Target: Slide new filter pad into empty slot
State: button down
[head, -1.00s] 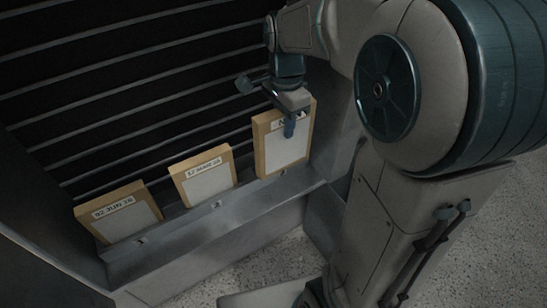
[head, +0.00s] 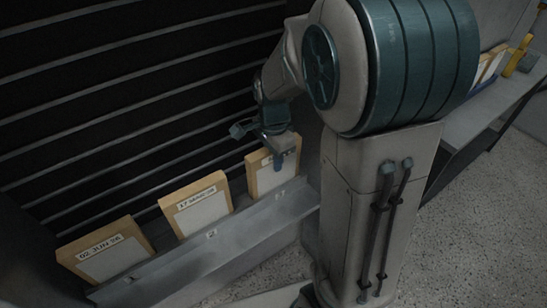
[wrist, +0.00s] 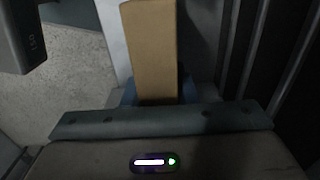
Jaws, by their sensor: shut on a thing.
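A framed filter pad (head: 262,179) with a tan frame and pale face stands upright at the right end of the grey slotted rail (head: 190,262). My gripper (head: 281,156) is shut on its top edge. In the wrist view the tan side of the pad (wrist: 153,50) rises between the fingers. Two similar labelled pads stand in the rail to the left, a middle pad (head: 198,208) and a left pad (head: 107,252). The lower edge of the held pad meets the rail's front lip; how deep it sits behind the lip is hidden.
Dark horizontal louvres (head: 120,100) fill the wall behind the pads. At the upper right a grey bench (head: 490,105) holds more pads and a yellow object (head: 518,57). Speckled floor (head: 475,200) is open on the right.

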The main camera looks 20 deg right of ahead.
jog(key=shift+f, duration=0.1)
jog(key=shift+f, duration=0.1)
jog(key=c, duration=1.2)
grip_release()
jog(key=shift+o, duration=0.2)
